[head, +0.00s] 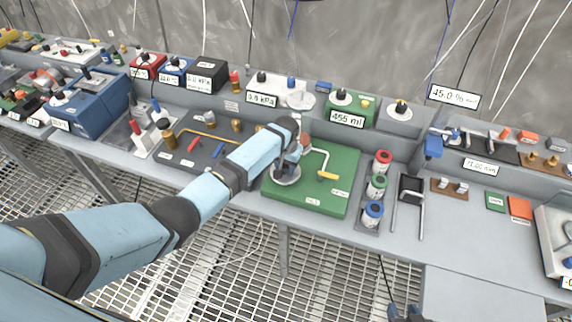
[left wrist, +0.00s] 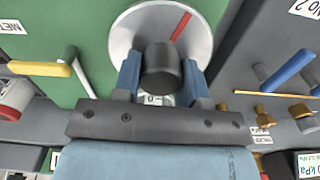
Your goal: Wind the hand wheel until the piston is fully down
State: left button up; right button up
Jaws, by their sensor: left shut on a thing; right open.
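The hand wheel is a light grey disc with a red mark and a dark central knob. It shows in the left wrist view (left wrist: 197,40) and, partly covered by my arm, in the head view (head: 287,180), on a green base plate (head: 335,200). My left gripper (left wrist: 160,80) has its two blue fingers on either side of the dark knob (left wrist: 160,58) and is shut on it. It also shows in the head view (head: 296,158), above the wheel. I cannot make out the piston. My right gripper (head: 404,313) shows only as dark tips at the bottom edge, apart and empty.
A white bent pipe with a yellow handle (head: 328,175) stands on the green plate right of the wheel. Red, green and blue-topped canisters (head: 376,186) stand further right. A display reading 455 ml (head: 347,119) is behind. The bench front right (head: 460,240) is clear.

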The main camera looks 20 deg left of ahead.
pick_arm(q)
jog(key=shift+a+n, duration=0.1)
jog(key=shift+n, duration=1.8)
jog(key=o, duration=0.9)
jog(key=shift+o, duration=0.2)
notch_tip(320, 180, up, 14)
jog(key=b, duration=0.1)
